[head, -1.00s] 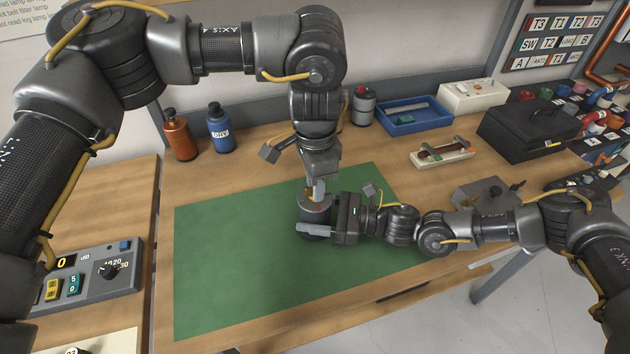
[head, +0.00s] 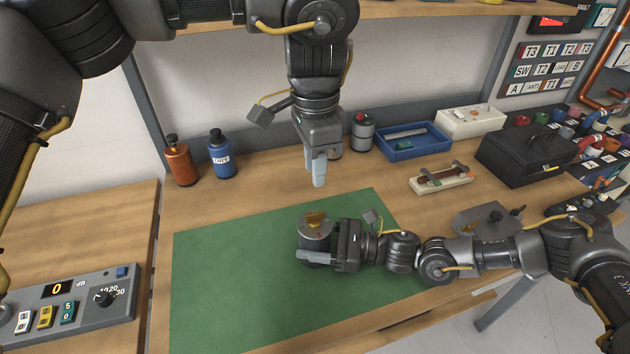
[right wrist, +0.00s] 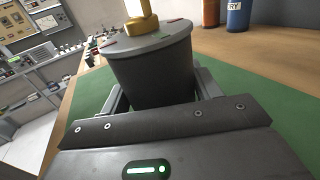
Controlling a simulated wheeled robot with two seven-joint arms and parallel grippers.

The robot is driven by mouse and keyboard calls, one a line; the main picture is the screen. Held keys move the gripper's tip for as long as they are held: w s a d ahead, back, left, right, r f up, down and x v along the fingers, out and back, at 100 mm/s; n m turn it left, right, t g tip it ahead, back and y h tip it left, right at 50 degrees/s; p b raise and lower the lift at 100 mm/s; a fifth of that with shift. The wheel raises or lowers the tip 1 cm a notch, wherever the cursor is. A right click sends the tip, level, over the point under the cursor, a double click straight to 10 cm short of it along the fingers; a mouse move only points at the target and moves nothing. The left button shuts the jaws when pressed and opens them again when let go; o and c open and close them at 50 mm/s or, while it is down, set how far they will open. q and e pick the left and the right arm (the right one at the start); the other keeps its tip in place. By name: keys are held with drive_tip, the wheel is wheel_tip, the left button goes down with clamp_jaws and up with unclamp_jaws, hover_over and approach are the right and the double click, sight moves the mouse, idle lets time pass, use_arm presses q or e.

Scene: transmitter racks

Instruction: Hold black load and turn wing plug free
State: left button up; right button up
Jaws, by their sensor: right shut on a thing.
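The black load (head: 315,238) is a dark cylinder with a grey top, upright at the green mat (head: 240,275). It also shows in the right wrist view (right wrist: 152,75). The brass wing plug (head: 316,217) sits on its top; in the right wrist view the plug (right wrist: 141,22) is cut off by the upper edge. My right gripper (head: 316,259) is shut on the load, its fingers on either side of the body. My left gripper (head: 318,178) hangs above and behind the load, pointing down, apart from the plug. Its fingers overlap in this view, so their gap is hidden.
An orange bottle (head: 181,163) and a blue bottle (head: 221,157) stand at the back left. A blue tray (head: 413,152), a white box (head: 469,122) and a black case (head: 530,150) stand at the back right. The mat's left half is clear.

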idle(0.4)
drive_tip(key=o, duration=1.3)
drive_tip(key=shift+o, duration=0.2)
drive_tip(key=d, duration=0.4)
drive_tip(key=s+d, duration=0.1)
drive_tip(key=d, duration=0.3)
drive_tip(key=s+d, duration=0.1)
drive_tip(key=d, duration=0.3)
drive_tip(key=shift+f, duration=0.1)
